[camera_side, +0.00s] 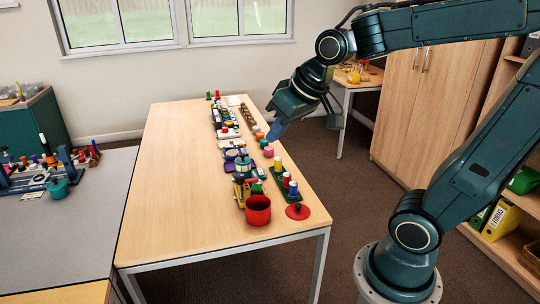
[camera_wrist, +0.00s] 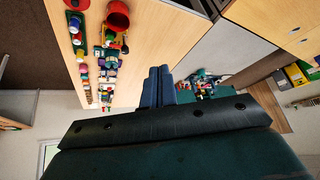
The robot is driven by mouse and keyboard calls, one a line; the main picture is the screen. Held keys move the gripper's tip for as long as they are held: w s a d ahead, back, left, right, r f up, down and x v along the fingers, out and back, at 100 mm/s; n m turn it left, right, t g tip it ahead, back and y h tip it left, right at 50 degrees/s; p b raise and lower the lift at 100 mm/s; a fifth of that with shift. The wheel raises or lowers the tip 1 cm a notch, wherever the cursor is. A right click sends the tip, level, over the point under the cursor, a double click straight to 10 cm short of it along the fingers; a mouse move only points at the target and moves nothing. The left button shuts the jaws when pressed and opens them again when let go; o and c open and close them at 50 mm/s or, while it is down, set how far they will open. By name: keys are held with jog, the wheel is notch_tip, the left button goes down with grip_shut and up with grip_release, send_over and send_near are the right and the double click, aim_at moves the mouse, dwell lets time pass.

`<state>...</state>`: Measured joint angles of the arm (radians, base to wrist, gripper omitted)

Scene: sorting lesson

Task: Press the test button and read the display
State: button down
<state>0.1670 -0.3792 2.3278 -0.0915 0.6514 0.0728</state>
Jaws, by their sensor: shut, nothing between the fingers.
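My gripper (camera_side: 277,131) hangs over the right long edge of the wooden table (camera_side: 168,180), beside a row of small objects and pointing down. It is empty. In the wrist view its two blue fingers (camera_wrist: 158,86) lie together. I cannot make out a test button or a display for certain; the devices in the row are too small to read. A teal device (camera_side: 243,167) stands in the front half of the row. A white and dark panel-like item (camera_side: 228,133) lies farther back.
A red pot (camera_side: 258,211) and a red lid (camera_side: 298,212) are at the near end, by a green rack (camera_side: 284,186) with coloured pegs. The left of the table is bare. A grey table (camera_side: 70,235) with more items stands left. Wooden cabinets (camera_side: 425,95) stand right.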

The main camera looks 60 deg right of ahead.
jog(key=w+d+f+m+t, duration=0.1)
jog(key=w+d+f+m, duration=0.1)
jog(key=w+d+f, duration=0.35)
jog(key=w+d+f+m, duration=0.25)
jog(key=w+d, duration=0.45)
jog(key=w, duration=0.4)
jog(key=w+d+f+m+t, duration=0.1)
jog(key=w+d+f+m, duration=0.1)
jog(key=d+f, duration=0.6)
jog(key=w+d+f+m+h, duration=0.1)
jog(key=w+d+f+m, duration=0.1)
jog(key=d+f, duration=0.6)
jog(key=shift+w+d+f+t, duration=0.25)
jog(key=shift+w+f+t, duration=0.15)
jog(key=shift+w+f, duration=0.5)
jog(key=shift+f+m, duration=0.15)
jog(key=shift+m, duration=0.1)
jog(key=shift+f, duration=4.25)
